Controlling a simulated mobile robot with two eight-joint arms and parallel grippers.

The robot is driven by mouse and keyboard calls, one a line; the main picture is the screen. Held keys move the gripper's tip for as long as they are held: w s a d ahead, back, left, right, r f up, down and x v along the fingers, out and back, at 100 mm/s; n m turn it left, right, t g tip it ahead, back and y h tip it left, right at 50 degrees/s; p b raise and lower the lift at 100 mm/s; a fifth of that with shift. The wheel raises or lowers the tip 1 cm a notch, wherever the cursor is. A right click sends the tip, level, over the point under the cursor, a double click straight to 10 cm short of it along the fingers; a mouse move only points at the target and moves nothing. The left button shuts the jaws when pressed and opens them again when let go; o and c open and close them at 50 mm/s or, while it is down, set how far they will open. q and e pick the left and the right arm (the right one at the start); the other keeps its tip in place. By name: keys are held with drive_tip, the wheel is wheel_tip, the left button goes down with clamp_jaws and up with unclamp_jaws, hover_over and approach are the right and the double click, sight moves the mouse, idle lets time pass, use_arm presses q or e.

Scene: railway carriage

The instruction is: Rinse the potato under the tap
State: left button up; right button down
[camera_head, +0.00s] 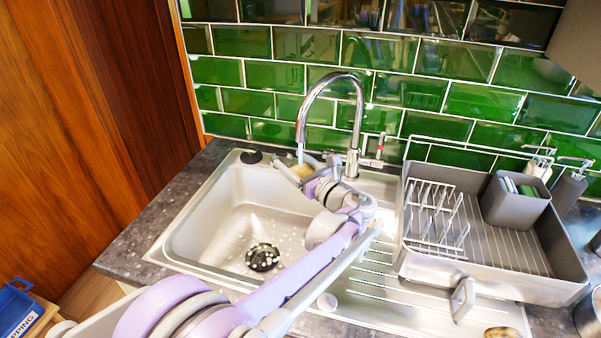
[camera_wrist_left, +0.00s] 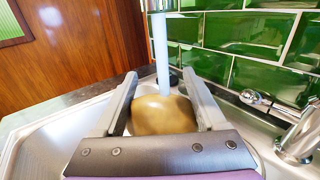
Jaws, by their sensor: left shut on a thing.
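My left gripper (camera_head: 303,172) is shut on the brown potato (camera_wrist_left: 163,115), its two grey fingers on either side of it. In the head view the potato (camera_head: 302,171) is small and partly hidden by the gripper. It is held above the back of the steel sink (camera_head: 205,222). The chrome tap (camera_head: 358,110) arches over it, with its spout above the potato. A pale, straight stream of water (camera_wrist_left: 160,55) runs from the spout down onto the potato in the left wrist view. My right gripper is not in view.
A grey dish rack (camera_head: 487,267) with a wire plate holder stands right of the sink. The tap's lever (camera_head: 373,160) is close to my left wrist. Green tiles (camera_head: 300,45) back the counter. A brown rounded thing (camera_head: 501,332) lies at the bottom right. The sink's drain (camera_head: 262,257) is uncovered.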

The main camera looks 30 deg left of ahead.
use_arm(q)
drive_tip(key=shift+s+d, duration=0.15)
drive_tip(key=shift+s, duration=0.05)
drive_tip(key=s+d, duration=0.4)
drive_tip(key=s, duration=0.3)
drive_tip(key=shift+d, duration=0.35)
drive_tip(key=shift+s, duration=0.15)
drive_tip(key=s+d+r+p, duration=0.2)
drive_tip(key=s+r+p, duration=0.1)
drive_tip(key=s, duration=0.1)
drive_tip(key=shift+d, duration=0.4)
